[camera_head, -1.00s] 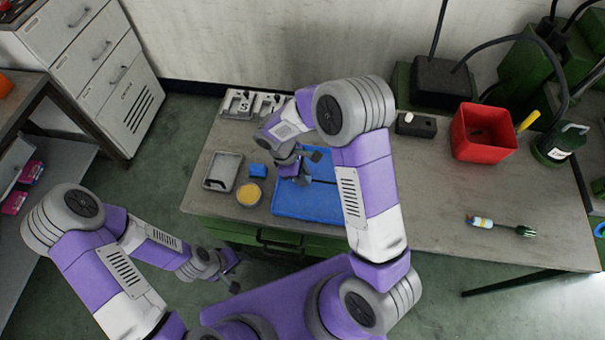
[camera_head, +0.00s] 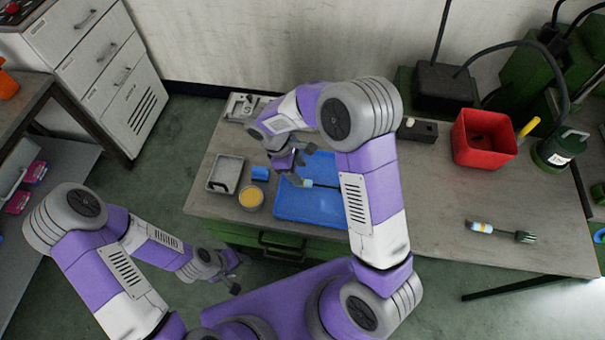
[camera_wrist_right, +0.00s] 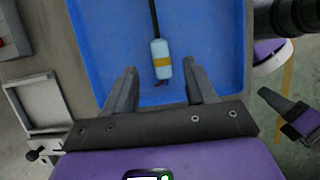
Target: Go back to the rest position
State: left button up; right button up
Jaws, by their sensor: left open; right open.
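My right gripper (camera_head: 299,165) is open and empty above the left part of the blue tray (camera_head: 300,208). In the right wrist view, the fingers of the right gripper (camera_wrist_right: 160,82) stand apart. My left gripper (camera_head: 235,275) is open and empty, low in front of the bench, away from all objects.
A grey tray (camera_head: 225,172), a small blue block (camera_head: 260,173) and a yellow-filled round dish (camera_head: 251,196) stand left of the blue tray. The bench (camera_head: 440,190) between is clear.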

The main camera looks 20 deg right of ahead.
jog(key=shift+v, duration=1.1)
